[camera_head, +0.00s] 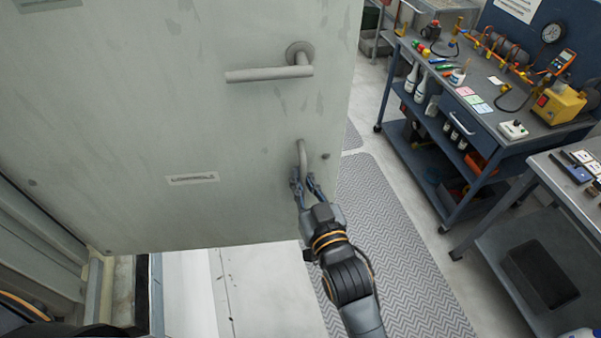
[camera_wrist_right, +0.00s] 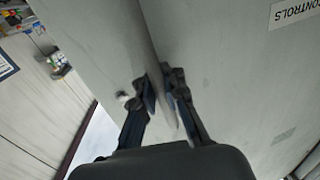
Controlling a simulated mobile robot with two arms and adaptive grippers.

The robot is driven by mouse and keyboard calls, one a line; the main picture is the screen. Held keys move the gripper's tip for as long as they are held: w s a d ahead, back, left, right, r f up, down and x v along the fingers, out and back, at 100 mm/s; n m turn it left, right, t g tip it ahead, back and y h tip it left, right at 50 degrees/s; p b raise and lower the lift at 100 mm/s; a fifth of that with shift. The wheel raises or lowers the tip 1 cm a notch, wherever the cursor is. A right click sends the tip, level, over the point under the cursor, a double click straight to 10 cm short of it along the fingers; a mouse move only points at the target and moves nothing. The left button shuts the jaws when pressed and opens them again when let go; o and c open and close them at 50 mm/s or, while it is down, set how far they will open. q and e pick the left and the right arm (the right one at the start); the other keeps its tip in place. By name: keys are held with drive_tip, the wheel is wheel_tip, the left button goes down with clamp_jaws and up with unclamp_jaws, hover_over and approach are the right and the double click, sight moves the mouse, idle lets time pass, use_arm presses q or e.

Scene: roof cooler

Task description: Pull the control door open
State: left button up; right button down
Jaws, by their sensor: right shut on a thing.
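The control door (camera_head: 120,110) is a large pale grey-green panel filling the left of the head view. It stands swung out, with floor showing below its lower edge. It has a lever handle (camera_head: 270,73) higher up and a small vertical pull handle (camera_head: 303,158) near its free edge. My right gripper (camera_head: 305,188) is at the pull handle, shut on it. In the right wrist view my right gripper (camera_wrist_right: 165,95) has its fingers on both sides of the handle (camera_wrist_right: 162,75). A "CONTROLS" label (camera_wrist_right: 293,12) shows upside down there. My left gripper does not show.
A blue workbench (camera_head: 450,110) with tools and bottles stands at the right. A second table (camera_head: 560,200) is at the lower right. A patterned grey mat (camera_head: 400,240) lies on open floor between the door and the benches. The cabinet frame (camera_head: 50,235) is at the lower left.

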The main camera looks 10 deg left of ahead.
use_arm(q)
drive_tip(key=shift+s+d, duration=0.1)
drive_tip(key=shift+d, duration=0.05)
use_arm(e)
drive_tip(key=shift+w+r, duration=0.1)
drive_tip(key=shift+r, duration=0.1)
drive_tip(key=c, duration=1.4)
unclamp_jaws()
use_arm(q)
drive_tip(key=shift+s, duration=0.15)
use_arm(e)
drive_tip(key=shift+d, duration=0.1)
drive_tip(key=shift+f, duration=0.1)
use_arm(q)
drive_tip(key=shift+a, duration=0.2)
use_arm(e)
drive_tip(key=v, duration=1.2)
